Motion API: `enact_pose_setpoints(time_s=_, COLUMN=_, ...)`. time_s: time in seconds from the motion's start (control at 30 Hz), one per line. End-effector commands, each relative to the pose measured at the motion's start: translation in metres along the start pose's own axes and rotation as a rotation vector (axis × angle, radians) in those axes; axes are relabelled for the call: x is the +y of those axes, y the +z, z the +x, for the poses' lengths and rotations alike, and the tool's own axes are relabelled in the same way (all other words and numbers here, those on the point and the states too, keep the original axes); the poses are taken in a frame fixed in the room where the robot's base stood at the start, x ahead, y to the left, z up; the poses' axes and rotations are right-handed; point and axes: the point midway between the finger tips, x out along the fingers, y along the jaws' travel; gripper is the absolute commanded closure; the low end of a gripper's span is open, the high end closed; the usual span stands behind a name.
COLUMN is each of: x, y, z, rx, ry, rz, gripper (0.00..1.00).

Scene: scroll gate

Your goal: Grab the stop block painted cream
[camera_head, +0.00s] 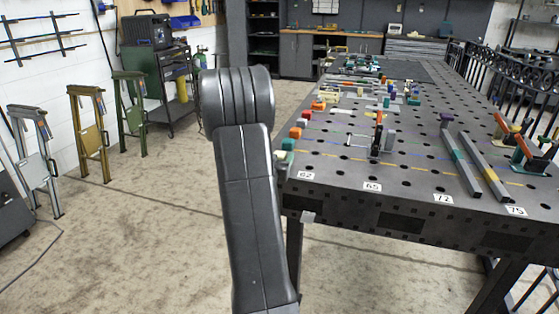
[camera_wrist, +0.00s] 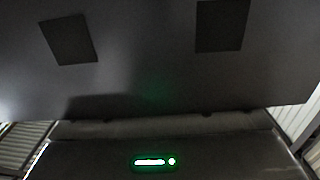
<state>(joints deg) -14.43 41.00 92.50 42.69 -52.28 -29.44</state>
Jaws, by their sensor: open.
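In the head view, several small painted stop blocks line the left edge of the dark, perforated table (camera_head: 410,190). A small pale block (camera_head: 281,155), seemingly cream, sits at the near left corner, partly behind my arm. A green block (camera_head: 288,144) and an orange block (camera_head: 295,133) sit just behind it. My arm rises in front of the table's left end. My gripper shows in neither view; its fingers are hidden.
A fixture with an orange handle (camera_head: 378,133) stands on the table. Two long bars (camera_head: 484,168) lie at the right. Ornamental railing (camera_head: 520,80) runs behind the right side. Folding stands (camera_head: 92,130) line the left wall. The floor left of the table is clear.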

Motion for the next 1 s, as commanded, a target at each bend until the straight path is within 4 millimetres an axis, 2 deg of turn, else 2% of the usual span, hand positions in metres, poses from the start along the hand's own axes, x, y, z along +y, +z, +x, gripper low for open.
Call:
enact_pose_setpoints(time_s=0.1, x=0.000, y=0.000, z=0.008, rx=-0.001, ry=0.000, rz=0.000, gripper=0.38)
enact_pose_setpoints(time_s=0.3, x=0.000, y=0.000, z=0.008, rx=-0.001, ry=-0.001, rz=0.000, gripper=0.38)
enact_pose_setpoints(time_s=0.37, x=0.000, y=0.000, z=0.008, rx=-0.001, ry=-0.001, rz=0.000, gripper=0.48)
enact_pose_setpoints(time_s=0.6, x=0.000, y=0.000, z=0.008, rx=-0.001, ry=-0.001, rz=0.000, gripper=0.95)
enact_pose_setpoints(time_s=0.87, x=0.000, y=-0.004, z=0.008, rx=0.002, ry=-0.001, rz=0.001, gripper=0.95)
enact_pose_setpoints(time_s=1.0, x=0.000, y=-0.025, z=0.008, rx=0.005, ry=-0.001, rz=0.003, gripper=0.95)
